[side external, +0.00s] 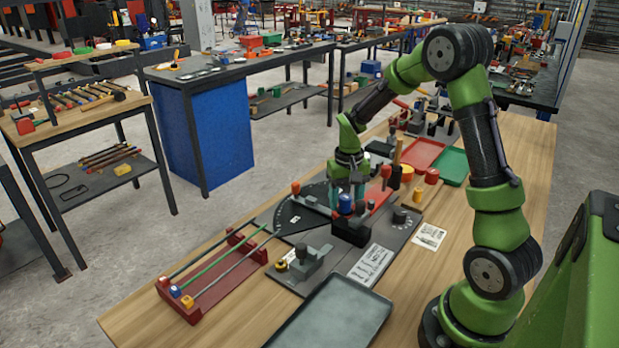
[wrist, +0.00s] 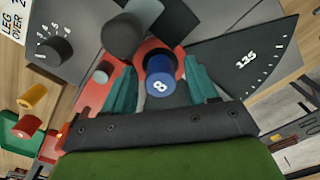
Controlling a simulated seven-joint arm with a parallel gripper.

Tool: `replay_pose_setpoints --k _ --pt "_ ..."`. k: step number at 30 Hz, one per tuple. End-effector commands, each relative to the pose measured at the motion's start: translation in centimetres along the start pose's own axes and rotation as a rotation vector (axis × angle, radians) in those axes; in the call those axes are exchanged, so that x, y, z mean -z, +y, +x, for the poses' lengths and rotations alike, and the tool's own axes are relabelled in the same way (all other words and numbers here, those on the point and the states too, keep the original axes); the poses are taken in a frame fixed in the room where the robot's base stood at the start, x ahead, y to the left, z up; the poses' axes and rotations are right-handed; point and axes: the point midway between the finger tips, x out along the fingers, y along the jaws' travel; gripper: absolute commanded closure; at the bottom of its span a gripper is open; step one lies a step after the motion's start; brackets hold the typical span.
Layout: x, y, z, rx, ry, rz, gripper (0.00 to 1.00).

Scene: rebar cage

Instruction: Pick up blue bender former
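The blue bender former (side external: 345,203) is a short cylinder standing on the bender in the middle of the bench. In the wrist view, the blue former (wrist: 160,84) shows a white "8" on its top and sits on the red bender arm (wrist: 157,54). My gripper (side external: 348,190) points down right at the former. In the wrist view, the teal fingers of my gripper (wrist: 160,72) stand on either side of the former, with a gap showing on both sides. The gripper is open. The former's lower part is hidden.
A grey cylinder (wrist: 121,34) stands close by the former, with a dark knob (wrist: 55,50) farther left. A black angle scale (wrist: 245,62) lies to the right. Red-, yellow- and orange-topped pieces stand right of my gripper. A red rack with rods (side external: 215,283) and a grey tray (side external: 335,318) are nearer the front.

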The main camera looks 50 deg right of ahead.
Motion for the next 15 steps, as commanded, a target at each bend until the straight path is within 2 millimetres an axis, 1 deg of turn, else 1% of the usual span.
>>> replay_pose_setpoints --k 1,10,11,15 --pt "0.01 0.0 -0.02 0.0 0.0 0.0 0.51" --pt "0.01 0.01 -0.05 0.0 0.001 0.0 0.97" --pt "0.01 0.0 -0.05 0.0 0.001 0.0 1.0" --pt "0.05 0.0 -0.1 0.0 0.002 0.0 1.0"
